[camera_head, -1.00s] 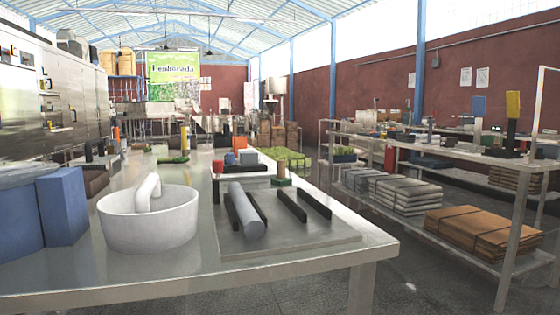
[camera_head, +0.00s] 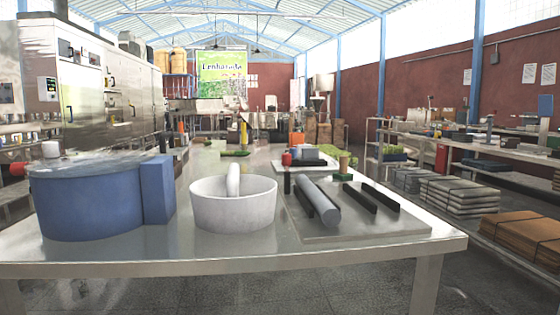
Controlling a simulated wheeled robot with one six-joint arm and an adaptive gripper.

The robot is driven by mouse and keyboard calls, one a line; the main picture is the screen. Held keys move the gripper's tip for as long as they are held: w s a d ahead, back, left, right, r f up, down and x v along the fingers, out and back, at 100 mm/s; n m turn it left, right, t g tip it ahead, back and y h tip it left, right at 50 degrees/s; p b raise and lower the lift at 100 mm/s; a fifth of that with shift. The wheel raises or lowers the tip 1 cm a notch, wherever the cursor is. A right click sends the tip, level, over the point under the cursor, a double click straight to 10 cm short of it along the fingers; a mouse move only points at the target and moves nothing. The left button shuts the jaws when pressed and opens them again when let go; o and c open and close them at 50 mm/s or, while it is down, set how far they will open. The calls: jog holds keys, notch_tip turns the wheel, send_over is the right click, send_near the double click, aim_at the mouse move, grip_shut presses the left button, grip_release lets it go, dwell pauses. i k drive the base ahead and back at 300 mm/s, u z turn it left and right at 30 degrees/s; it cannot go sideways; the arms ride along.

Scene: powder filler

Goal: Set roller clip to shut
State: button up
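A grey cylindrical roller (camera_head: 318,203) lies on a flat grey plate (camera_head: 395,226) at the right front of the metal table. A black bar lies along the roller, partly hidden by it. Two more dark bars, a left one (camera_head: 359,199) and a right one (camera_head: 380,196), lie side by side on the plate, apart from the roller. No part is clearly recognisable as the roller clip, and I cannot tell whether it is open or shut. My gripper is not in view.
A white mortar (camera_head: 234,207) with a pestle stands left of the plate. A large blue drum (camera_head: 85,208) with a blue block (camera_head: 158,189) stands at the table's left. Small items and a tray sit further back. Shelves (camera_head: 520,172) stand at the right, with floor between.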

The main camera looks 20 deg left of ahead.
aim_at(286, 159)
jog(key=u, duration=0.05)
jog(key=k, duration=0.1)
jog(key=u, duration=0.95)
